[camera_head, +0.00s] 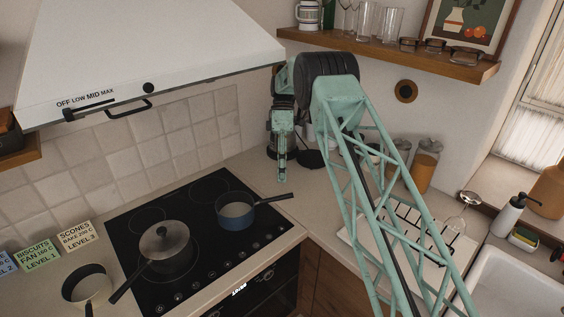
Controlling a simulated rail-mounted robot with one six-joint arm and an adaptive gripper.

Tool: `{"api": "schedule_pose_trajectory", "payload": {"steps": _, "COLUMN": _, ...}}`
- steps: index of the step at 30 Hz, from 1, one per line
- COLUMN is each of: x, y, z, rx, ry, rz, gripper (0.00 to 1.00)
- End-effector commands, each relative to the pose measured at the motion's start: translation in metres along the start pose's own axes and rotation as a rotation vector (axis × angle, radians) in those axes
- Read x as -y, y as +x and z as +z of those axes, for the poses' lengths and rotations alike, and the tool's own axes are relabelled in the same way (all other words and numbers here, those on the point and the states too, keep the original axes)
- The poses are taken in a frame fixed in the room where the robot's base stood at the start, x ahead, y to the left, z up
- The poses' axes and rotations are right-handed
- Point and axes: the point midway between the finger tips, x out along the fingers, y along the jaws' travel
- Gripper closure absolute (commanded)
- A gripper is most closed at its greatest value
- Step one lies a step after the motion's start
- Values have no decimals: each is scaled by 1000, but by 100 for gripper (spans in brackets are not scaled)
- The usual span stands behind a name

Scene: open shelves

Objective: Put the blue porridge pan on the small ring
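The blue porridge pan (236,213) sits upright on the black hob (128,232), toward its right end. Its dark handle points right, over the hob edge. Whatever ring lies beneath it is hidden. Faint ring outlines show on the bare glass beside the tiled wall. I cannot tell for sure which is the small ring. My gripper (282,172) hangs pointing down behind and right of the pan, apart from it. Nothing shows in it, but I cannot make out the finger gap.
A lidded dark pot (167,250) stands on the left of the hob, handle toward the front. A smaller pan (87,286) sits on the counter further left. The extractor hood (150,50) overhangs the hob. Jars (425,165) stand at right behind my arm.

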Motion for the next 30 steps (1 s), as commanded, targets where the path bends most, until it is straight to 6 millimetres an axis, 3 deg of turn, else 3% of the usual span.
{"api": "schedule_pose_trajectory", "payload": {"steps": 13, "x": -1, "y": -41, "z": 0, "rx": 0, "ry": 0, "rz": 2, "gripper": 72}}
{"api": "schedule_pose_trajectory", "payload": {"steps": 30, "x": 0, "y": -51, "z": 0, "rx": 0, "ry": 0, "rz": 0, "gripper": 72}}
